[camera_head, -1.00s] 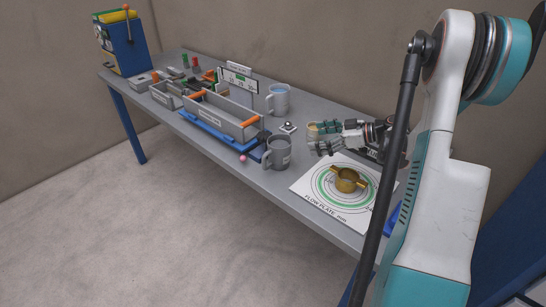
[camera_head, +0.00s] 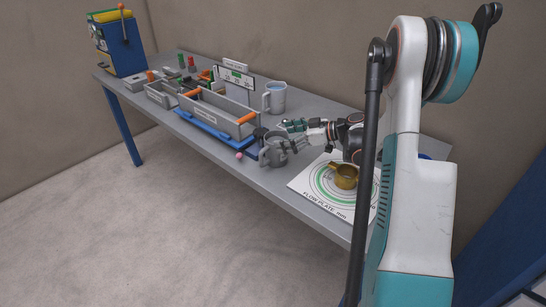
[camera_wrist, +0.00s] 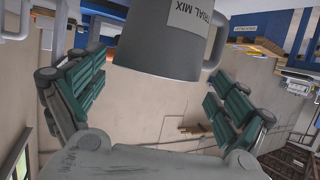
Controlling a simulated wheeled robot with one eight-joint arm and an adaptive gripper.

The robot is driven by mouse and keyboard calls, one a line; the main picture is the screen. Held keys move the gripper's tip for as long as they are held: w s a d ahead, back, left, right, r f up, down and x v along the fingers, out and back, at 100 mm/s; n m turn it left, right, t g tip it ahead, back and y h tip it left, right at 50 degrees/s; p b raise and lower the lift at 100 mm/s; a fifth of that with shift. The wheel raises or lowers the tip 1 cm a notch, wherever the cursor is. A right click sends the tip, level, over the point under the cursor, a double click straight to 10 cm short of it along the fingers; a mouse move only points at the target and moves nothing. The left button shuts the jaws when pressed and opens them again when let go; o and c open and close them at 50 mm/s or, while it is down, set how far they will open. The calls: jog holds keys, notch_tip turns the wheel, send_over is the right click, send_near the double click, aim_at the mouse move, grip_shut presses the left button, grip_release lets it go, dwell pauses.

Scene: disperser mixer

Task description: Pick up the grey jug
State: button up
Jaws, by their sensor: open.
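The grey jug (camera_head: 273,154) stands upright near the front edge of the bench, its handle to the left in the head view. In the wrist view the jug (camera_wrist: 170,40) fills the top centre, with a "TRIAL MIX" label and its handle to the right. My gripper (camera_head: 292,135) is open, its fingers reaching in from the right at the jug. One finger overlaps the jug in the head view and the other lies behind it. In the wrist view the fingers are spread on either side of the jug, with visible gaps. No grip on it shows.
A lighter mug with blue contents (camera_head: 276,98) stands behind. A grey tray with orange handles (camera_head: 222,118) on a blue base lies left of the jug. A brass cup (camera_head: 344,176) sits on the white flow plate (camera_head: 312,187) to the right. A pink ball (camera_head: 239,155) lies by the front edge.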

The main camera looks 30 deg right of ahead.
jog(key=x, duration=0.2)
jog(key=shift+w+a+f, duration=0.1)
jog(key=shift+w+a, duration=0.05)
jog(key=shift+c, duration=0.4)
jog(key=c, duration=1.7)
jog(key=shift+o, duration=0.2)
notch_tip(320, 180, up, 20)
jog(key=p, duration=0.6)
